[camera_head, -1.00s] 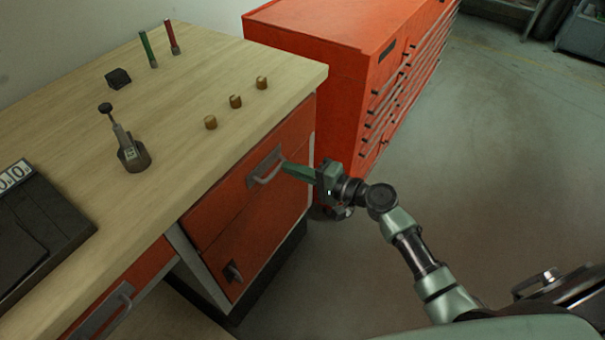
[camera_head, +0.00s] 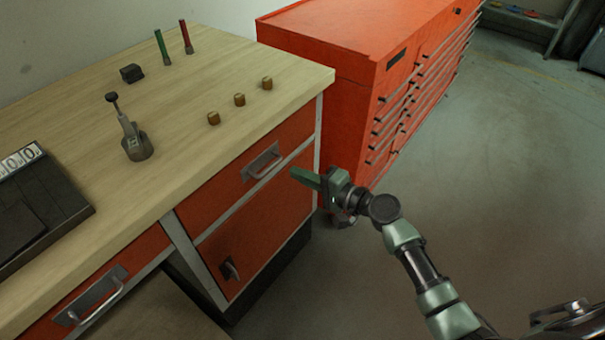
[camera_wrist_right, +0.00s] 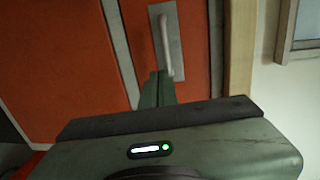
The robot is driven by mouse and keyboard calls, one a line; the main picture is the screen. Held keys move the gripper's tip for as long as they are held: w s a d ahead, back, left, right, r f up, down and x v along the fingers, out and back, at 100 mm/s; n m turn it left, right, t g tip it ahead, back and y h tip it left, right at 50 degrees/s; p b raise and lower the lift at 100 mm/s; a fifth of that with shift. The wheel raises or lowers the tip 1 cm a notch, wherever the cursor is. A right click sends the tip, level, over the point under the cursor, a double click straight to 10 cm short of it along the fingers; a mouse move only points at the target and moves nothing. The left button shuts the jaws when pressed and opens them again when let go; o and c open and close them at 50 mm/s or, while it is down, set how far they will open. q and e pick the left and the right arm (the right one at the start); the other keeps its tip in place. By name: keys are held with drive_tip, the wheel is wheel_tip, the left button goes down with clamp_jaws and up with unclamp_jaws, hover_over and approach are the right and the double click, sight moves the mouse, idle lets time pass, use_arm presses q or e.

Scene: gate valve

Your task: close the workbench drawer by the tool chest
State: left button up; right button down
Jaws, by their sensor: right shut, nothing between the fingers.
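The workbench drawer by the tool chest is the red upper drawer (camera_head: 225,192), under the right end of the wooden top. Its front looks flush with the light frame, and a pale strip shows below it. Its metal handle (camera_head: 263,163) faces me; the handle also shows in the wrist view (camera_wrist_right: 166,45). My right gripper (camera_head: 296,174) is shut and empty, with its green fingers just right of and below the handle, apart from it in the head view. In the wrist view the fingertips (camera_wrist_right: 158,76) overlap the handle's lower end. My left gripper is not in view.
The red tool chest (camera_head: 335,85) stands right behind the bench end. A red cabinet door (camera_head: 255,245) is below the drawer, and another drawer (camera_head: 100,285) is at lower left. A lever tool (camera_head: 133,140) and small pegs stand on the top. The floor at right is clear.

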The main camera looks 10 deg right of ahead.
drive_tip(key=v, duration=1)
drive_tip(key=s+d+f+n+g+h, duration=0.15)
drive_tip(key=s+f, duration=0.25)
drive_tip(key=f, duration=0.7)
drive_tip(key=s+d+f+g+h+p, duration=0.1)
drive_tip(key=s+d+f+g+h, duration=0.2)
drive_tip(key=f, duration=0.8)
drive_tip(key=s+d+f+n+g+h, duration=0.1)
drive_tip(key=s+f+h, duration=0.3)
drive_tip(key=f, duration=0.6)
use_arm(q)
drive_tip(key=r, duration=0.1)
drive_tip(key=p, duration=0.1)
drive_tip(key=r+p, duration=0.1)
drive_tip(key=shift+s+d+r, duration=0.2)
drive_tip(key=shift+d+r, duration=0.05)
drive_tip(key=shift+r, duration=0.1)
use_arm(e)
drive_tip(key=s+f+n+g, duration=0.2)
drive_tip(key=s+f, duration=0.3)
drive_tip(key=s, duration=0.5)
drive_tip(key=s+a+f+n+g+h, duration=0.1)
drive_tip(key=s+f+n, duration=0.3)
drive_tip(key=s, duration=0.7)
drive_tip(key=s+a+f+n+g+h, duration=0.1)
drive_tip(key=s+f+n+g, duration=0.2)
drive_tip(key=s+f, duration=0.5)
drive_tip(key=s+n, duration=0.1)
drive_tip(key=s, duration=0.2)
drive_tip(key=shift+s, duration=0.2)
